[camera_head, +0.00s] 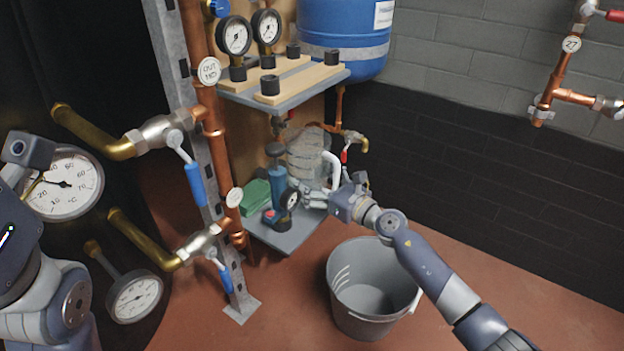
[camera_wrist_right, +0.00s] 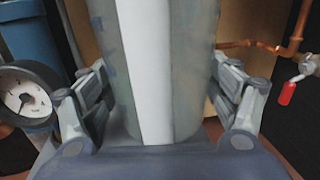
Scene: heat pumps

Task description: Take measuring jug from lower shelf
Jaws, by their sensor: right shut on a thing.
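The measuring jug (camera_head: 306,150) is a grey translucent vessel with a white handle (camera_head: 332,172). It stands upright at the lower shelf (camera_head: 288,236), below the upper shelf. My right gripper (camera_head: 318,196) reaches in from the right at the jug's lower part. In the right wrist view the jug (camera_wrist_right: 170,65) fills the middle, its white handle (camera_wrist_right: 145,70) facing the camera. The fingers of the right gripper (camera_wrist_right: 160,112) are shut on it from both sides. Parts of my left arm show at the left edge; its fingers cannot be made out.
A blue tool with a gauge (camera_head: 278,193) and a green item (camera_head: 256,195) share the lower shelf, left of the jug. A red-handled valve (camera_head: 345,153) is close on the right. A grey bucket (camera_head: 350,322) stands on the floor. Copper pipes and a post flank the left.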

